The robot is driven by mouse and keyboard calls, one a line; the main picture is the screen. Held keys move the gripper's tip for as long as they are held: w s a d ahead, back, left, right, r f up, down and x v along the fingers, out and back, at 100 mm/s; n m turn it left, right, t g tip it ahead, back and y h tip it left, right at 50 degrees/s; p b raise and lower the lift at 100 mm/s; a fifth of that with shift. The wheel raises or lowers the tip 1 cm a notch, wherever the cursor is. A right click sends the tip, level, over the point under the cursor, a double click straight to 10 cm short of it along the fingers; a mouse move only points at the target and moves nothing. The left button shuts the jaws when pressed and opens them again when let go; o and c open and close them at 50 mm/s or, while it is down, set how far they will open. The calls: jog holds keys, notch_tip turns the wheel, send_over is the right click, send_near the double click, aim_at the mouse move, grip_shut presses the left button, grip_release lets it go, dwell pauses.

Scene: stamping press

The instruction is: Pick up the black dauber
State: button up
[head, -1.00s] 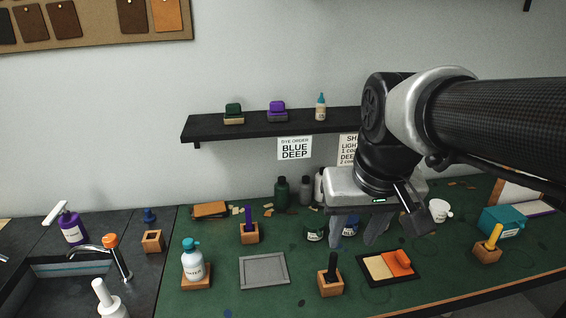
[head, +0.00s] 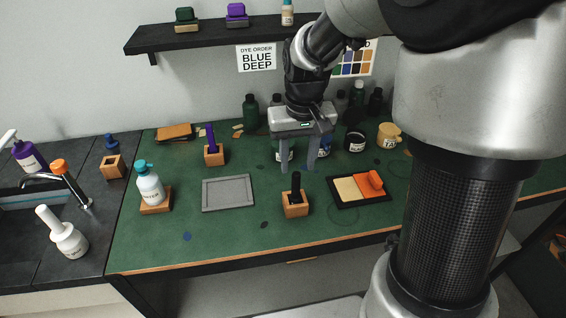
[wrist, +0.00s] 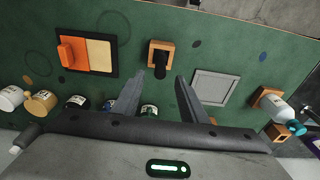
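The black dauber (head: 296,187) stands upright in a small wooden block (head: 295,209) on the green mat, near the front middle of the bench. In the wrist view the dauber (wrist: 160,68) shows just beyond and between my fingers, in its wooden block (wrist: 168,47). My gripper (head: 298,170) is open and empty, fingers pointing down, behind the dauber in the head view. The gripper also shows in the wrist view (wrist: 154,85). I see no contact between the fingers and the dauber.
A grey tray (head: 228,207) lies left of the dauber. A black tray with an orange block (head: 371,182) lies to the right. Jars and dark bottles (head: 251,110) stand behind my gripper. A purple dauber (head: 211,137) and water bottle (head: 148,185) stand left.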

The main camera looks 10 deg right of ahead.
aim_at(297, 174)
jog(key=f, duration=0.6)
jog(key=shift+w+f, duration=0.3)
jog(key=shift+w, duration=0.05)
grip_shut()
